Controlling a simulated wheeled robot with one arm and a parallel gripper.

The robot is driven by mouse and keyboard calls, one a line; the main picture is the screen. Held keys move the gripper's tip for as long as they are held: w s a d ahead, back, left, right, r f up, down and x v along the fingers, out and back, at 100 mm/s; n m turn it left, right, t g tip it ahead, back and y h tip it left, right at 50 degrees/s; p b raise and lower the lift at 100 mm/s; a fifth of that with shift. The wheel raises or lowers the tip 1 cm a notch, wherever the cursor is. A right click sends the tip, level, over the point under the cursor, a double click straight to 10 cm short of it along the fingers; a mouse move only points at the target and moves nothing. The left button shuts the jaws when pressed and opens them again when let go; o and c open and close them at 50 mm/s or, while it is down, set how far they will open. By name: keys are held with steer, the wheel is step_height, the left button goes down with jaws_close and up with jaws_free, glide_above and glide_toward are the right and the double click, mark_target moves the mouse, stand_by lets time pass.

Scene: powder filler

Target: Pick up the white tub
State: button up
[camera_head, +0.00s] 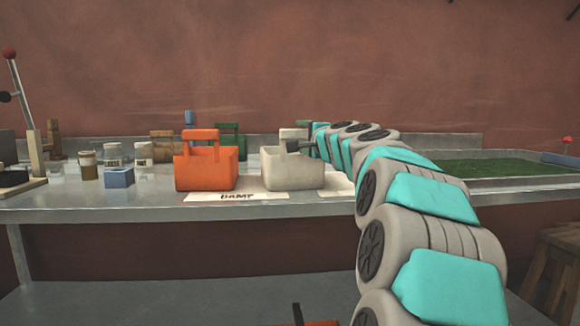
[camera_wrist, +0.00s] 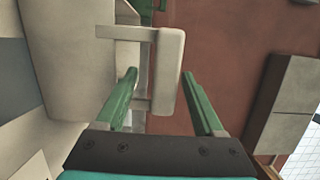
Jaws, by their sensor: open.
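The white tub (camera_head: 291,172) stands upright on the steel bench, with its handle raised above it. My gripper (camera_head: 302,146) is at the handle, in front of its right side. In the wrist view the tub's body (camera_wrist: 75,60) fills the left, and its handle bar (camera_wrist: 171,62) shows between my two green fingers. My gripper (camera_wrist: 158,75) is open around the bar, with a gap on either side. How deep the bar sits between the fingers is hard to tell. My arm hides the bench to the right of the tub.
An orange tub (camera_head: 206,172) stands close left of the white tub. A paper label (camera_head: 237,197) lies along the bench front. A green tub (camera_head: 232,132) is behind. Jars (camera_head: 113,155) and a blue block (camera_head: 119,178) stand left. A tray with a green surface (camera_head: 500,168) is right.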

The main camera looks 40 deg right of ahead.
steer(key=x, duration=0.2)
steer(key=p+x, duration=0.1)
steer(key=x, duration=0.1)
steer(key=shift+d+r, duration=0.1)
steer(key=shift+r, duration=0.2)
steer(key=shift+w, duration=0.4)
jaws_close()
stand_by(0.9)
